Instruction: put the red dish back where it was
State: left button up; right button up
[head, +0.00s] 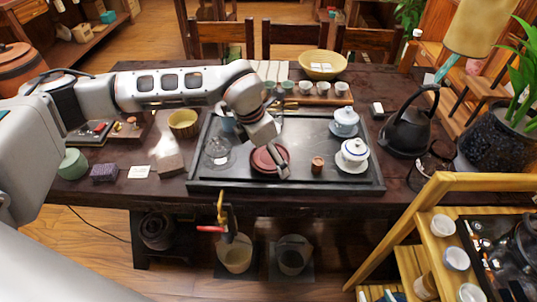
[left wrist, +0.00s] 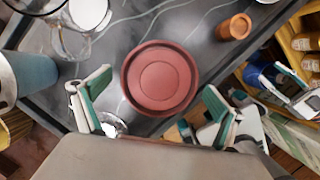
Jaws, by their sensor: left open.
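The round red dish (head: 265,167) lies flat on the dark tea tray (head: 330,180), left of its middle and near its front. My left gripper (head: 277,166) is above and at the dish, with a finger in front of its right part in the head view. In the left wrist view the dish (left wrist: 160,78) shows whole, between and ahead of the two teal-padded fingers (left wrist: 155,110), which stand apart. I see no finger closed on its rim.
A glass pitcher (head: 217,150) stands left of the dish. A small wooden cup (head: 317,163) stands to its right. Lidded white bowls (head: 353,153) are at the tray's right. A black kettle (head: 408,130) stands right of the tray. Tray space near the wooden cup is clear.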

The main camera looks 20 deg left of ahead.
pick_arm(q)
jog(key=v, duration=1.2)
jog(key=shift+p, duration=0.4)
jog(key=shift+s, duration=0.1)
